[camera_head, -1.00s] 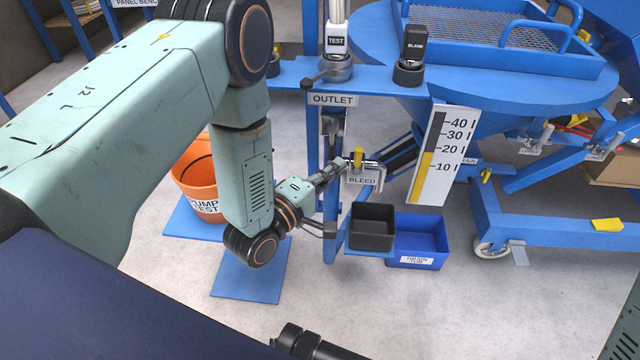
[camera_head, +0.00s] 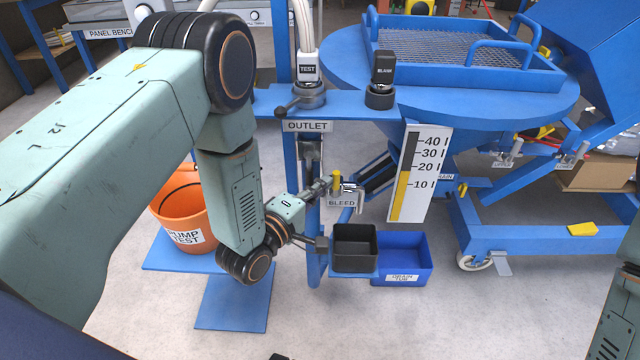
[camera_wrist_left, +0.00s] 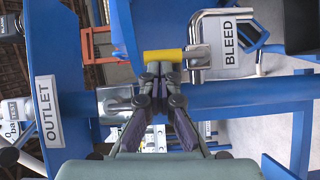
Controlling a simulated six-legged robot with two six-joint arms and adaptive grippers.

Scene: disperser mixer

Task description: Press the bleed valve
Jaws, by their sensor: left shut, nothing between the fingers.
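The bleed valve has a yellow cap (camera_head: 337,180) and a silver bent pipe, with a BLEED label (camera_head: 341,203) beneath it in the head view. In the left wrist view the yellow cap (camera_wrist_left: 165,62) lies sideways just beyond the fingertips, beside the BLEED plate (camera_wrist_left: 230,43). My left gripper (camera_head: 327,184) is shut and empty, its tips at the left side of the cap. In the left wrist view the closed fingertips (camera_wrist_left: 160,69) meet the cap's near edge; I cannot tell if they touch it. My right gripper is not in view.
The OUTLET plate (camera_head: 307,126) and blue post stand close by the gripper. A black bin (camera_head: 355,248) and a blue drain tub (camera_head: 403,262) sit below the valve. An orange bucket (camera_head: 183,213) stands left. A level gauge (camera_head: 420,172) stands right.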

